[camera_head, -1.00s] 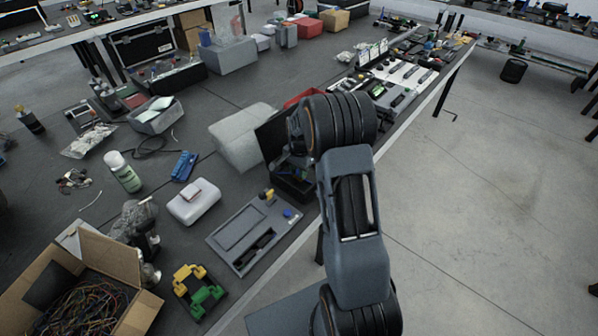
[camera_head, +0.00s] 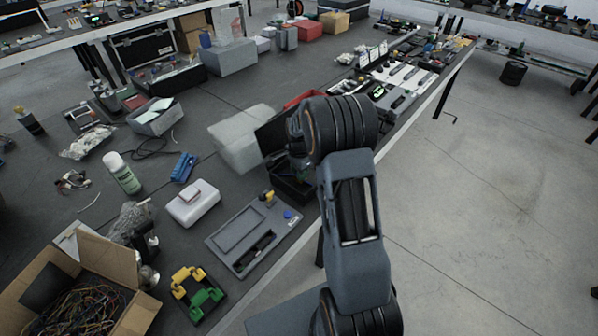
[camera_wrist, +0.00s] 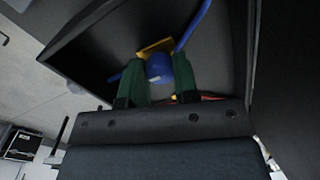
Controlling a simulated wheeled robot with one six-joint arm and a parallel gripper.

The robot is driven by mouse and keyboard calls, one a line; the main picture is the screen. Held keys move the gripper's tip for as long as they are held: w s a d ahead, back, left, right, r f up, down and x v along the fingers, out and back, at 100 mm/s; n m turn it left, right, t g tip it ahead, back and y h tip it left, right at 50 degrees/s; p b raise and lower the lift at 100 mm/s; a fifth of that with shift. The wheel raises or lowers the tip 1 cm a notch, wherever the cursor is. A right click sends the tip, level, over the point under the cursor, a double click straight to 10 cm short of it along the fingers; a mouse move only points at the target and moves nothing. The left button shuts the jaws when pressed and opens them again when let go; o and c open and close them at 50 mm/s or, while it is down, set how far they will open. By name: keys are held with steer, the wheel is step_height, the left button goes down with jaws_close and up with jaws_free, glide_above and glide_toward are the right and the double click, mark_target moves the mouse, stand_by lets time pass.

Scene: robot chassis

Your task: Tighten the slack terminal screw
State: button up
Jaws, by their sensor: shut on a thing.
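My gripper (camera_wrist: 160,88) shows in the wrist view as two green fingers reaching into a dark open box, the chassis (camera_wrist: 215,60). The fingers are closed on the sides of a small rounded blue piece (camera_wrist: 158,66); I cannot tell whether it is the terminal screw's head. A yellow piece (camera_wrist: 155,47) sits just behind it, and a blue wire (camera_wrist: 192,27) runs up to the right. A bit of red shows beside the right finger. In the head view the chassis (camera_head: 291,188) stands at the bench edge, and my arm hides the gripper and screw.
A grey tray (camera_head: 225,240), a white box (camera_head: 193,203) and a green-and-yellow fixture (camera_head: 197,292) lie nearer. A cardboard box of wires (camera_head: 147,312) is at lower left. Open floor lies right.

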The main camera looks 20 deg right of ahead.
steer(key=o, duration=0.9)
step_height(320, 180, up, 14)
steer(key=shift+f, duration=0.1)
stand_by(0.7)
